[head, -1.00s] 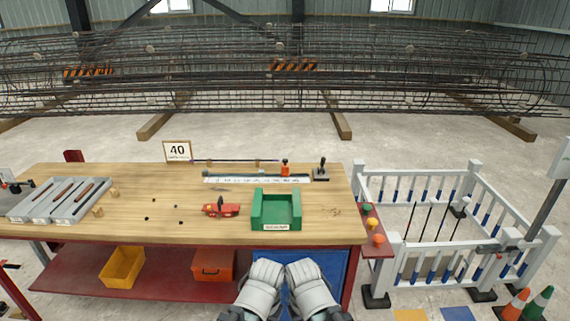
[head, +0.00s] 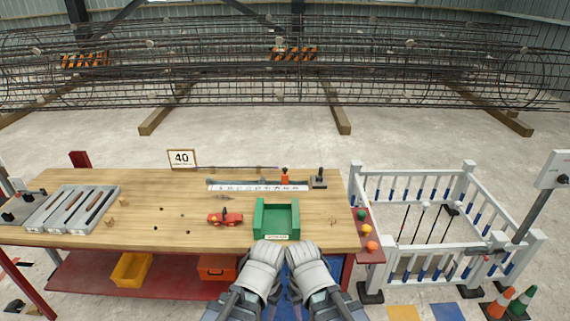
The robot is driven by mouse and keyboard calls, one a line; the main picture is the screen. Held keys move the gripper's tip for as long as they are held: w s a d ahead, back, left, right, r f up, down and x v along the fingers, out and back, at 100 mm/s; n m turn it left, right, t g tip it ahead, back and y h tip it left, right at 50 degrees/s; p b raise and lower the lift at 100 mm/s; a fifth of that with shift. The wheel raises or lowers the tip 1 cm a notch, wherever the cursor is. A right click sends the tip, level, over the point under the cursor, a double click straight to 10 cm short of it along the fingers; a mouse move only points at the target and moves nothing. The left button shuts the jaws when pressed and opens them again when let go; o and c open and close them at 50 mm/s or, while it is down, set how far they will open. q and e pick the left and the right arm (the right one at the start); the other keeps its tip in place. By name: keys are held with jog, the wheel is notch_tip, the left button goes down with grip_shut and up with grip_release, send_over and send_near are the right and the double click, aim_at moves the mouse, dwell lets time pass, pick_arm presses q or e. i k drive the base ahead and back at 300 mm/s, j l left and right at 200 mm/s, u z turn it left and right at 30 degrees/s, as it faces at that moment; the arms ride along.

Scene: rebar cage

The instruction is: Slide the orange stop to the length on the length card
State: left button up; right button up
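The orange stop (head: 285,175) stands on the rail near the right end of the white length scale (head: 257,186) at the back of the bench. The length card (head: 182,159) reads 40 and stands at the back edge, left of the scale. My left gripper (head: 267,252) and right gripper (head: 302,252) are side by side at the bench's front edge, below the green tray. Both are well short of the stop and touch nothing that I can see. Their fingertips are too small and bunched to show whether they are open.
A green tray (head: 259,222) sits between my grippers and the scale. A red tool (head: 225,218) lies left of it. A black-handled device (head: 319,179) stands right of the stop. A grey tray (head: 48,222) is at the left. The wooden bench top (head: 150,200) is mostly clear.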

aim_at(284, 180)
jog(key=i, duration=1.95)
